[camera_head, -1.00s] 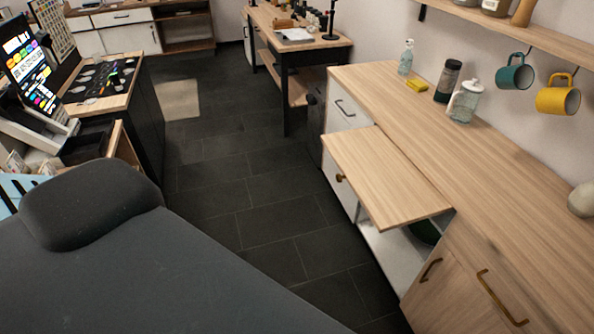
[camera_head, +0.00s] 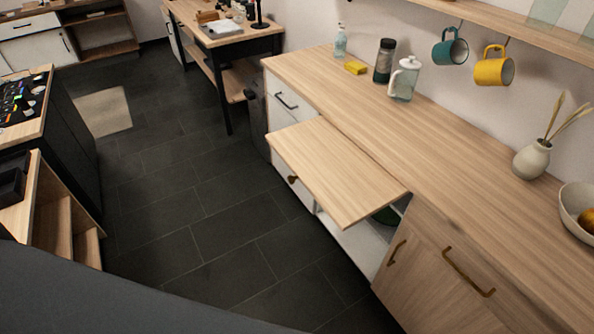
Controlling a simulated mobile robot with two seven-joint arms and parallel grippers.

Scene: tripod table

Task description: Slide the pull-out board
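The wooden pull-out board (camera_head: 332,171) juts out from under the long wooden counter (camera_head: 455,141) on the right, over the aisle. It is flat and bare. A small brass knob (camera_head: 292,179) shows just below its left edge, and an open compartment (camera_head: 362,240) with white surfaces lies under it. Neither of my grippers is in view, so their relation to the board cannot be seen.
The dark tiled floor (camera_head: 205,212) left of the board is free. A dark grey surface (camera_head: 100,295) fills the lower left. A yellow sponge (camera_head: 355,67), glass jug (camera_head: 404,78) and vase (camera_head: 532,158) stand on the counter. A wooden shelf unit (camera_head: 52,205) is at left.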

